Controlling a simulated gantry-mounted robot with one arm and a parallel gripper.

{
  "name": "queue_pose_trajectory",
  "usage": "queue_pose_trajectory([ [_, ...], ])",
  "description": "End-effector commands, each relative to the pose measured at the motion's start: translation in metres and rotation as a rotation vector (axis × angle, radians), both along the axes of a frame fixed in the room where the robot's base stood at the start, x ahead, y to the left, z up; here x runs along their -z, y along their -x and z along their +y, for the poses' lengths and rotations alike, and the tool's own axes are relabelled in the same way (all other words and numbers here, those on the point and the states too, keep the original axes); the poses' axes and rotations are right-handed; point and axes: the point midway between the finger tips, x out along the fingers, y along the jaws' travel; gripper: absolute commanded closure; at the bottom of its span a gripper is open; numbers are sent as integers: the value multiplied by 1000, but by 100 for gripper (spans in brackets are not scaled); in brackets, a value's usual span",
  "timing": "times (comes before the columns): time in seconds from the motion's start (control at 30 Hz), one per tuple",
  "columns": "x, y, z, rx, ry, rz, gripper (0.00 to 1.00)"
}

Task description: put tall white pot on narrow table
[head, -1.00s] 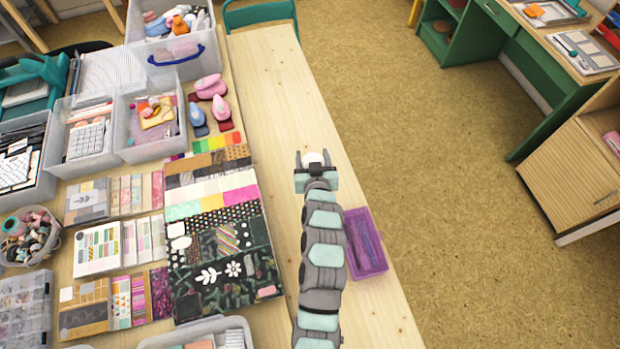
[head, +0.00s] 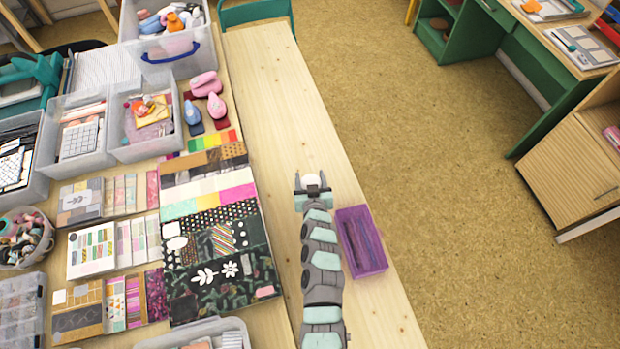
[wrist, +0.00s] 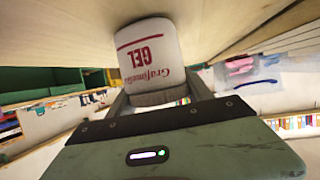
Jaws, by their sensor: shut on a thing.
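The tall white pot (wrist: 152,62) has red lettering with the word GEL and fills the upper middle of the wrist view. My gripper (wrist: 158,92) is shut on it, with one finger on each side. In the head view my gripper (head: 313,186) is over the narrow table (head: 270,80), a long pale wooden top, and only a small white top of the pot (head: 312,180) shows between the fingers. In the wrist view the pot's far end meets the pale wooden surface or is very close to it; I cannot tell whether it touches.
A purple tray (head: 374,262) with dark contents is just right of my arm on the table. To the left are patterned paper sheets (head: 215,192), clear plastic bins (head: 163,150) and pink punches (head: 205,84). The far part of the narrow table is bare.

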Motion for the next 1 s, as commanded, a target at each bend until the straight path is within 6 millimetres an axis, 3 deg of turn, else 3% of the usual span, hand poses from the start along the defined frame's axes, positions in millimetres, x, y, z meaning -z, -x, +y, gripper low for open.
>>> queue_pose_trajectory([
  [0.23, 5, 0, 0, 0, 0, 0, 91],
  [0.27, 3, 0, 0, 0, 0, 1, 39],
  [0.5, 3, 0, 0, 0, 0, 1, 19],
  [0.87, -3, 0, 0, 0, -1, 2, 19],
  [1.0, -5, 17, -2, 0, -2, 5, 19],
])
